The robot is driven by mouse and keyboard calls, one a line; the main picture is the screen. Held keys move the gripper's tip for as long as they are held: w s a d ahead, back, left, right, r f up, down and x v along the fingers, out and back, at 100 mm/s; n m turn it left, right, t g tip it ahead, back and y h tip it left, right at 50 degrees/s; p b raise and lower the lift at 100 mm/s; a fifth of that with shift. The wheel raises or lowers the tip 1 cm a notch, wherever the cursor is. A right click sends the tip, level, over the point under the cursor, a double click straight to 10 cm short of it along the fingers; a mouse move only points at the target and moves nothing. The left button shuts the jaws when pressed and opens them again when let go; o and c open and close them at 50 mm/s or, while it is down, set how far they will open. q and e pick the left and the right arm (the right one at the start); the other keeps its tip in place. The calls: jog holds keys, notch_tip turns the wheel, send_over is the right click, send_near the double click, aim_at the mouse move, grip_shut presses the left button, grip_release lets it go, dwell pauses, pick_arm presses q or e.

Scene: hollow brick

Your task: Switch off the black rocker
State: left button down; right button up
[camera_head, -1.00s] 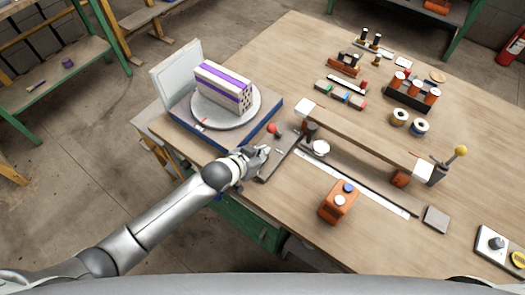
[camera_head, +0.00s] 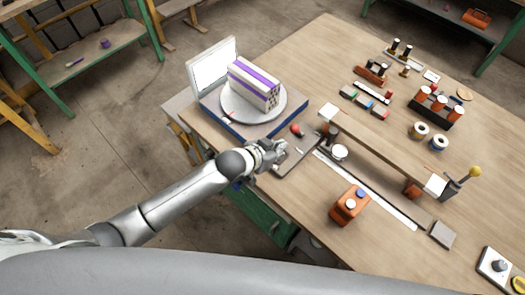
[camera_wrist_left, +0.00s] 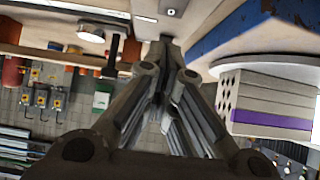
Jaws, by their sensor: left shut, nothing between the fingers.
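My left gripper (camera_head: 282,150) is shut and empty, at the near-left end of a dark grey control plate (camera_head: 300,157) on the table edge. In the left wrist view its fingers (camera_wrist_left: 167,75) point up the picture toward the grey plate. I cannot make out the black rocker; the gripper covers part of the plate. A red knob (camera_head: 297,130) stands by the plate's far end. A hollow brick with purple stripes (camera_head: 254,84) lies on a round grey turntable (camera_head: 240,114) beyond the gripper; it also shows in the left wrist view (camera_wrist_left: 265,105). My right gripper is not in view.
A white screen (camera_head: 214,65) stands behind the turntable. Right of the plate are a dark post, a white disc (camera_head: 340,152), a long raised board (camera_head: 380,150) and an orange box (camera_head: 349,205). A yellow-knobbed lever (camera_head: 474,172) stands farther right.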

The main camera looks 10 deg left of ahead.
pick_arm(q)
jog(key=b+v, duration=0.1)
jog(key=v, duration=0.7)
jog(key=shift+s+a, duration=0.2)
jog(key=b, duration=0.5)
jog(key=w+b, duration=0.1)
jog(key=b, duration=0.3)
jog(key=shift+w+d+r+b, duration=0.1)
jog(key=shift+w+r+b, duration=0.1)
jog(key=shift+w+b, duration=0.15)
